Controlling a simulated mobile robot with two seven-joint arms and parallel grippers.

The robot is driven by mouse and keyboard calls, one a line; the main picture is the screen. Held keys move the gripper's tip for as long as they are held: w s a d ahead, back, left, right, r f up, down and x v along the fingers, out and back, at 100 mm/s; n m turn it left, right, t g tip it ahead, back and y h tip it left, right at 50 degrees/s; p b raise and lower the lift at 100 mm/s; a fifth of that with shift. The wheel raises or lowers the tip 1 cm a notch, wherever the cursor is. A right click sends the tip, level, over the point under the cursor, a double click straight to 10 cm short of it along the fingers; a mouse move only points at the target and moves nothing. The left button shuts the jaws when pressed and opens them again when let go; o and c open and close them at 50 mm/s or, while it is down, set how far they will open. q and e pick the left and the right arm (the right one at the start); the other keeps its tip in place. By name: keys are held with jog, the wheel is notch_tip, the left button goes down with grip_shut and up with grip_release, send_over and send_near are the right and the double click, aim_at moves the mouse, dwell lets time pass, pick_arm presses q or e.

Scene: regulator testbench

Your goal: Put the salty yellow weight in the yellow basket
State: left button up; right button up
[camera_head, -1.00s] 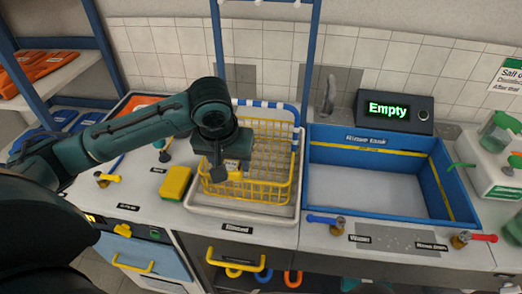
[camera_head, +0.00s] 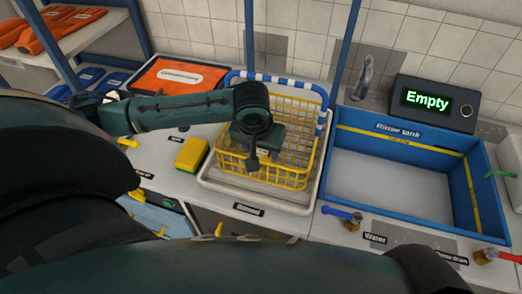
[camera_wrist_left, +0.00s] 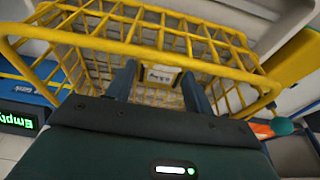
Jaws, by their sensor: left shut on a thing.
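My left gripper (camera_head: 252,164) is over or inside the basket's left part. In the left wrist view, the basket (camera_wrist_left: 225,50) surrounds my left gripper's two fingers (camera_wrist_left: 160,90). The gripper is shut on the yellow weight (camera_wrist_left: 160,74), which shows a pale label between the fingertips, with basket mesh around it. I cannot tell whether the weight touches the basket floor. In the head view the weight is hidden behind the gripper. My right gripper is not in view.
A yellow-green sponge (camera_head: 191,154) lies left of the white tray (camera_head: 214,178). The blue rinse tank (camera_head: 345,197) stands on the right, empty inside, with a display (camera_head: 433,102) reading "Empty" behind it. An orange tray (camera_head: 178,76) is at the back left.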

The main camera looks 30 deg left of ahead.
pick_arm(q)
jog(key=shift+w+f, duration=0.1)
jog(key=shift+f, duration=0.65)
jog(key=o, duration=1.3)
jog(key=shift+f, duration=0.1)
jog(key=shift+o, duration=0.2)
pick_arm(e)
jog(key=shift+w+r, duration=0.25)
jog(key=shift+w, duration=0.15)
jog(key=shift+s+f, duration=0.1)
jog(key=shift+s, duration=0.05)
pick_arm(q)
jog(key=shift+r, duration=0.45)
jog(key=v, duration=1.1)
jog(key=shift+r+p, duration=0.25)
jog(key=shift+p, duration=0.15)
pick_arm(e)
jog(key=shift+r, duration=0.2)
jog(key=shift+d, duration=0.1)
